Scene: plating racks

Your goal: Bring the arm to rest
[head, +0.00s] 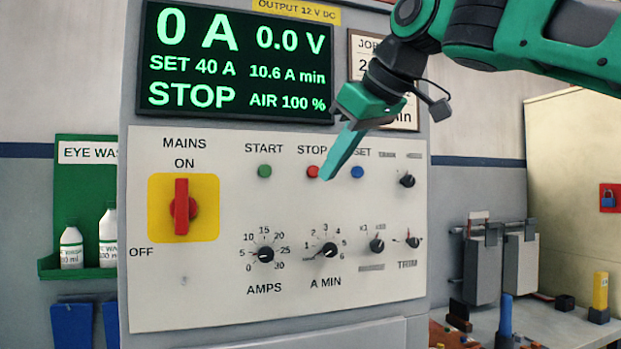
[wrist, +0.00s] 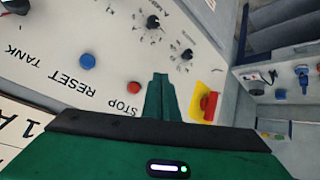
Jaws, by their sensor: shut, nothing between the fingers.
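My gripper (head: 328,177) is in front of the control panel (head: 215,300), with its green fingertips beside the red STOP button (head: 313,171). The fingers are closed together with nothing between them. In the wrist view the shut fingers (wrist: 160,78) point at the panel, near the red STOP button (wrist: 134,88). I cannot tell whether the fingertips touch the panel. My arm reaches in from the upper right in the head view.
The display (head: 238,62) reads STOP, 0 A and 0.0 V. The red mains switch (head: 182,207) stands upright on its yellow plate. Blue RESET button (head: 357,172) and knobs are close by. A bench (head: 545,322) with grey boxes is at right; an eye wash shelf (head: 80,268) at left.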

